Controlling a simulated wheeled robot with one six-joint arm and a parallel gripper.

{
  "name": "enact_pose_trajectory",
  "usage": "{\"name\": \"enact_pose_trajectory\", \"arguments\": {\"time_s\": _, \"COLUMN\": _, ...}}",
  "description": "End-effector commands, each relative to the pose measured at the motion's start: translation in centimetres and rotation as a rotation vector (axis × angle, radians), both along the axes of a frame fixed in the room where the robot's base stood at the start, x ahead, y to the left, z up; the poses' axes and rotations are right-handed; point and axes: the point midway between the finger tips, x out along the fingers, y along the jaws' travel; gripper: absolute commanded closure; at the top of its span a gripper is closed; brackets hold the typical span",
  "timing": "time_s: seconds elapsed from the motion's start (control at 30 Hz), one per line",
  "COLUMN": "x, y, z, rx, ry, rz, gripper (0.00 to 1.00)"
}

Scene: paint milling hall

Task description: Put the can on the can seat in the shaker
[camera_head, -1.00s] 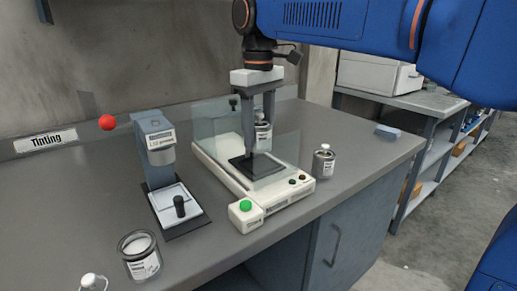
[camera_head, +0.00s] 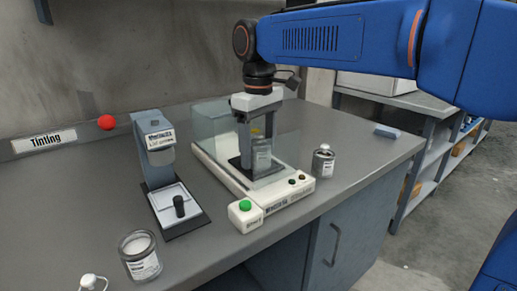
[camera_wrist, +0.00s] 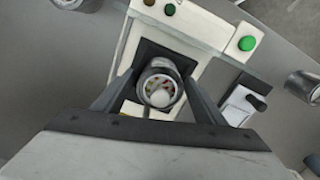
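The can (camera_head: 262,155) is a small grey metal can with a pale label, upright between the fingers of my gripper (camera_head: 257,162). In the wrist view the can (camera_wrist: 160,88) shows its round top with a white knob, and the gripper (camera_wrist: 160,78) has one finger close on each side. The gripper looks shut on it. The can is over the black seat plate (camera_wrist: 148,50) of the shaker (camera_head: 222,172), behind its clear guard. Whether its base touches the seat is hard to tell.
A grey dispenser (camera_head: 153,140), a glass jar (camera_head: 140,258) and a white-capped bottle (camera_head: 92,283) stand left. The bench's right end is mostly clear.

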Motion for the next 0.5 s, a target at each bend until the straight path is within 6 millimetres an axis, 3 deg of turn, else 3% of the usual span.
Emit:
{"name": "enact_pose_trajectory", "arguments": {"time_s": 0.33, "x": 0.0, "y": 0.0, "z": 0.3, "rx": 0.001, "ry": -0.001, "rz": 0.000, "gripper": 0.35}}
{"name": "enact_pose_trajectory", "arguments": {"time_s": 0.5, "x": 0.1, "y": 0.0, "z": 2.1, "rx": 0.001, "ry": -0.002, "rz": 0.000, "gripper": 0.35}}
